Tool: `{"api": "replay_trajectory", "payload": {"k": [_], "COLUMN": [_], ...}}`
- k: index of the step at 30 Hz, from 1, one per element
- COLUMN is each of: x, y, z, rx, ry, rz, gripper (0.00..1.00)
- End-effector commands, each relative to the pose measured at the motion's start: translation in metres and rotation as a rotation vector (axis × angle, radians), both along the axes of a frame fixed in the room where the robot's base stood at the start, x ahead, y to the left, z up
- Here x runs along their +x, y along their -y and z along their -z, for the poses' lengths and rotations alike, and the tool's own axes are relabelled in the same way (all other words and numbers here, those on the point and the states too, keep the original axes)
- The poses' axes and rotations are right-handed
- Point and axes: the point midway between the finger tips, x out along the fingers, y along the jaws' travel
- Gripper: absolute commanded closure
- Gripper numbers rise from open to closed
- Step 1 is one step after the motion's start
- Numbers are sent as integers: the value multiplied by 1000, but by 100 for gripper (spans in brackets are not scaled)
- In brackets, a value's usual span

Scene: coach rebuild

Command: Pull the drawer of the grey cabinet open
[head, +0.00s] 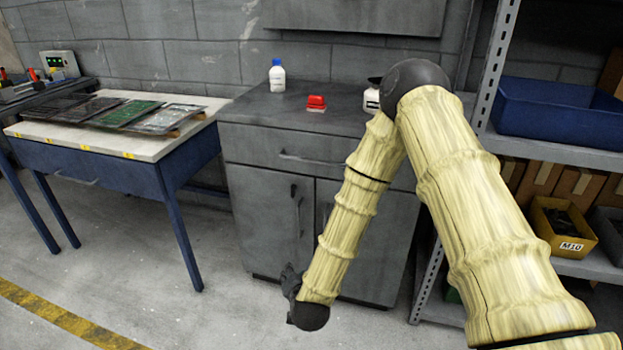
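The grey cabinet (268,215) stands against the wall in the middle of the head view. Its drawer (250,146) runs across the top, with a horizontal bar handle (308,158); the drawer front looks flush with the cabinet. Two doors are below, and my arm hides part of the drawer's and doors' right side. My gripper (290,280) is at the lower end of my arm, in front of the left door and well below the drawer handle. It is dark and small here, partly hidden behind my wrist, so its fingers cannot be made out.
On the cabinet top are a white bottle with a blue cap (277,76), a red object (316,103) and a white item (371,100). A blue workbench (110,165) stands left, a metal shelf (570,155) with bins right. Floor before the cabinet is clear.

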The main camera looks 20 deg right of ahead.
Motion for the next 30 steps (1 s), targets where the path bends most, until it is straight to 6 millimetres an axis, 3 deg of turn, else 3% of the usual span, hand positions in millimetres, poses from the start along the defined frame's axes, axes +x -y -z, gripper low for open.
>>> {"api": "replay_trajectory", "payload": {"k": [1,6,15,24,30], "x": [20,74,138,158,160], "y": [0,5,30,61,70], "z": [2,-35,-113,-181,-200], "rx": [31,139,343,513,552], "ry": [61,259,600,860,921], "rz": [41,181,421,603,647], "gripper": [69,69,69,69,69]}}
